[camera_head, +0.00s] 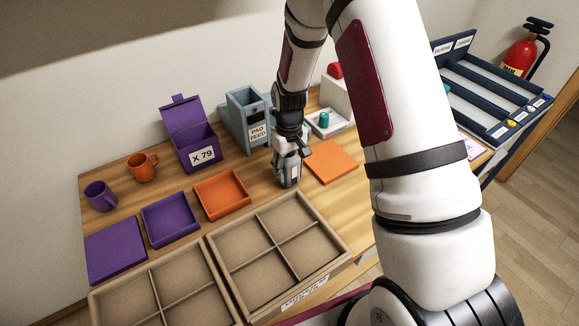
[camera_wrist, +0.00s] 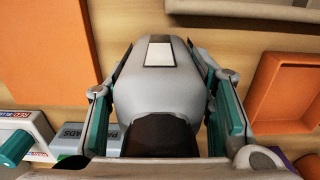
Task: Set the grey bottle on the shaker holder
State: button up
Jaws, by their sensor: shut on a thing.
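The grey bottle (camera_wrist: 158,88) fills the middle of the wrist view, with a pale label on its body and a dark end toward the camera. My gripper (camera_head: 287,160) is shut on it, with teal-lined fingers on both sides. In the head view the bottle (camera_head: 288,176) shows below the gripper, roughly upright, between the orange tray and the orange pad; I cannot tell whether it touches the table. I cannot identify the shaker holder with certainty. A white stand with a teal knob (camera_head: 325,119) is behind and to the right of the gripper.
A grey-blue pad feeder (camera_head: 247,119) stands just behind my gripper. An orange tray (camera_head: 222,193) is to its left and an orange pad (camera_head: 330,161) to its right. A divided cardboard box (camera_head: 333,236) lies in front. Purple and orange mugs stand at the far left.

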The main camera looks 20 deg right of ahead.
jog(key=shift+f, duration=0.25)
jog(key=o, duration=1.2)
jog(key=shift+f, duration=0.1)
jog(key=shift+c, duration=0.2)
jog(key=o, duration=0.4)
jog(key=shift+o, duration=0.2)
